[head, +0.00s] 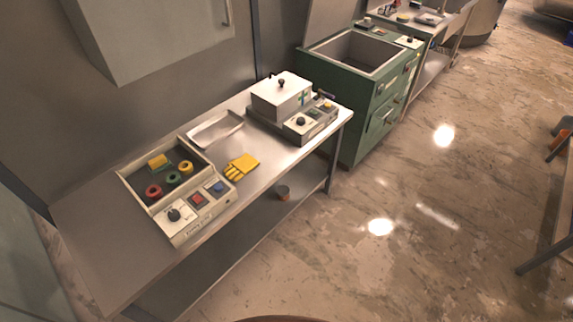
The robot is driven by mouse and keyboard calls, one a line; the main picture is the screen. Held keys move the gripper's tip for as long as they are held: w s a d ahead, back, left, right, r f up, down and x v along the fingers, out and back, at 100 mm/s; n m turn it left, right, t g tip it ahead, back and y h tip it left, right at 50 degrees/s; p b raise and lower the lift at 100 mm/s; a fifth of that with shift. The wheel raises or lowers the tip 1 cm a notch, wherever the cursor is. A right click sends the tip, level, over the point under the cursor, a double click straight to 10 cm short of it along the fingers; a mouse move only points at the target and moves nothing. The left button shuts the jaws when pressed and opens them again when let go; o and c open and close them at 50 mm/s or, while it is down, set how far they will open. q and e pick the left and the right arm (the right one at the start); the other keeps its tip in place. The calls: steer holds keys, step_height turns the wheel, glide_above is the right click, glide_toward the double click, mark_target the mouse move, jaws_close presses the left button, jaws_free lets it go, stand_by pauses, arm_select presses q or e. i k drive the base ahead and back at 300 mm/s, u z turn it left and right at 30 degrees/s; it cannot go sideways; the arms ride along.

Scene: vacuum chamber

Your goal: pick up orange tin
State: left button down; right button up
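A small round tin (283,194), grey with some orange low on its side, stands on the lower shelf under the metal workbench, near the bench's right leg. It is small in the head view, so its details are hard to tell. It looks upright, and the bench top is above it. Neither of my grippers is in view.
The metal workbench (92,232) carries a control box with coloured rings (170,188), a metal tray (215,130), yellow gloves (242,166) and a white-lidded device (281,96). A green cabinet (347,110) stands beyond. The floor (400,240) in front is clear.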

mark_target(283, 191)
steer(key=z, duration=0.3)
steer(key=k, duration=0.35)
steer(key=z, duration=0.45)
steer(key=i, duration=1.55)
steer(key=u, duration=1.65)
steer(key=i, duration=0.75)
steer(key=u, duration=0.7)
